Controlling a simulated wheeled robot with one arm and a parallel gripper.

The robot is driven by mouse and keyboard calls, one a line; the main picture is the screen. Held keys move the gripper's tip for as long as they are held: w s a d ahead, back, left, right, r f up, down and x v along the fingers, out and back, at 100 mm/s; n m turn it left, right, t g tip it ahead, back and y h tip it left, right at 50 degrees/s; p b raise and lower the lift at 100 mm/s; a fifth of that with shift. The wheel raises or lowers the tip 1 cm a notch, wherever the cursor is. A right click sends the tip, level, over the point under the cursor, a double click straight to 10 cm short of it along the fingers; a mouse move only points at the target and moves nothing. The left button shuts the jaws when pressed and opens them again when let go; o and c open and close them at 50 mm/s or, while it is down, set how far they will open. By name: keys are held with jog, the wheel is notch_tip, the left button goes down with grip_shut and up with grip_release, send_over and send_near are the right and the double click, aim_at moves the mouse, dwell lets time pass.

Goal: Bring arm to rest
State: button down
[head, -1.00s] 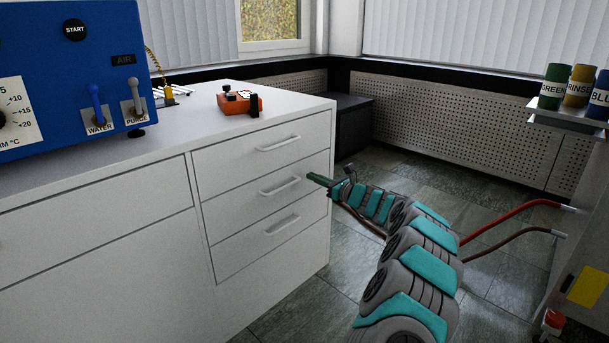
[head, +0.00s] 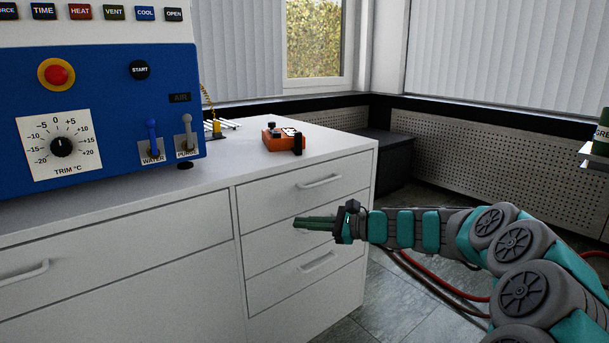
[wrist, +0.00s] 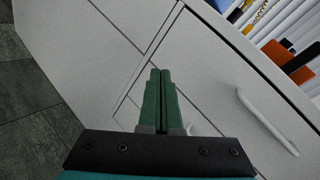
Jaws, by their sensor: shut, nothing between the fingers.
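My gripper (head: 315,223) points left in the head view, in front of the white drawer cabinet (head: 310,258). Its two green fingers lie together with nothing between them. In the wrist view my gripper (wrist: 161,75) is also closed and empty, with the drawer fronts behind it. My teal and grey arm (head: 480,240) reaches in from the lower right. Whether the fingers touch the drawer fronts I cannot tell, but no contact shows.
A blue control panel (head: 110,125) with a dial and switches stands on the counter at left. An orange device (head: 283,139) sits near the counter's right corner. Drawer handles (head: 320,181) stick out. Red and brown hoses (head: 455,297) run behind my arm. Floor shows at lower right.

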jog(key=s+a+f+n+g+h, duration=0.15)
jog(key=s+n, duration=0.25)
jog(key=s, duration=0.5)
jog(key=s+a+n+g+h+p, duration=0.1)
jog(key=s+a+n+g+h, duration=0.15)
jog(key=s, duration=0.65)
jog(key=s+a+f+n+g+h, duration=0.1)
jog(key=s+n+g+h, duration=0.1)
jog(key=s+n, duration=0.5)
jog(key=s+d+f+n+g+h+p, duration=0.1)
jog(key=s+d+f+h, duration=0.2)
jog(key=s+d, duration=0.6)
jog(key=s+d+f+n+h, duration=0.2)
jog(key=s+d+f+h, duration=0.2)
jog(key=s+d, duration=0.6)
jog(key=s+h, duration=0.2)
jog(key=s, duration=0.2)
jog(key=shift+s+f+g+p, duration=0.15)
jog(key=shift+g+p, duration=0.2)
jog(key=shift+g, duration=0.05)
